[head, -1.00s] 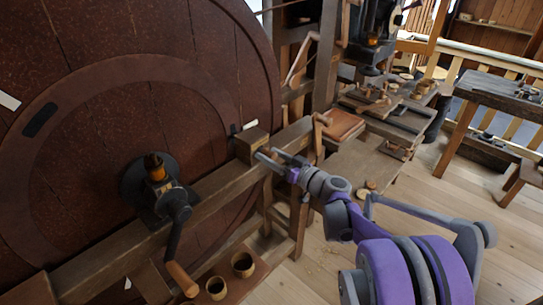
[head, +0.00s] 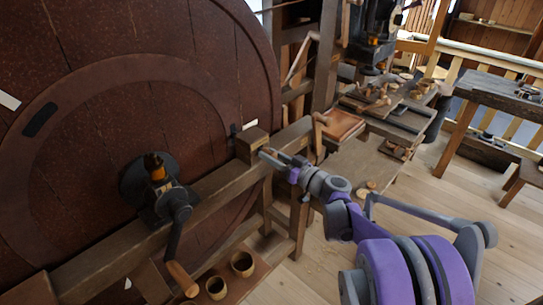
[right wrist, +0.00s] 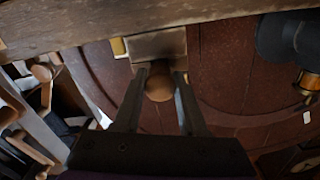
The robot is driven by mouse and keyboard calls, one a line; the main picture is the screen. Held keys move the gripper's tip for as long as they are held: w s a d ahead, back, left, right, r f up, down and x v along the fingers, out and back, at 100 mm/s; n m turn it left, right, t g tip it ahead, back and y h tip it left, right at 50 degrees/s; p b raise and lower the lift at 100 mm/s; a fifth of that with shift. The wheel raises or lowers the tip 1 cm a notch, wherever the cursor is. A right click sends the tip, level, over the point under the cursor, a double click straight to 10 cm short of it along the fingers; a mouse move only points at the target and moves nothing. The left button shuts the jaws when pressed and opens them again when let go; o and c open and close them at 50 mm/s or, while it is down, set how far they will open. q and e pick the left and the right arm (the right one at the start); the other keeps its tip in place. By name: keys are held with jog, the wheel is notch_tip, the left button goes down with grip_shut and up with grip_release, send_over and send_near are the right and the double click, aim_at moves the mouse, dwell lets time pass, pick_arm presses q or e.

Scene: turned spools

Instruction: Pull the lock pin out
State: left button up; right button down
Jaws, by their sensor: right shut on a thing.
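The lock pin shows as a round wooden knob (right wrist: 159,86) in the right wrist view, in front of a wooden block (right wrist: 157,46). In the head view this block (head: 251,145) stands on the beam beside the big wheel. My right gripper (head: 266,153) is at the block's right side. In the right wrist view, my right gripper's fingers (right wrist: 161,88) are shut on the knob, one on each side. The pin's shaft is hidden behind the knob, so I cannot tell how deep it sits. My left gripper is not in view.
The large dark red wheel (head: 90,100) fills the left. A crank with a wooden handle (head: 182,279) hangs in front of the beam (head: 215,190). Two wooden cups (head: 242,264) stand on a low board. Benches with small turned pieces stand at the back right.

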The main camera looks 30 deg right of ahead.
dwell(0.8)
jog(key=v, duration=0.3)
jog(key=shift+s, duration=0.1)
jog(key=c, duration=0.9)
grip_release()
jog(key=o, duration=0.4)
jog(key=shift+s+d, duration=0.1)
jog(key=shift+s, duration=0.05)
jog(key=shift+o, duration=0.2)
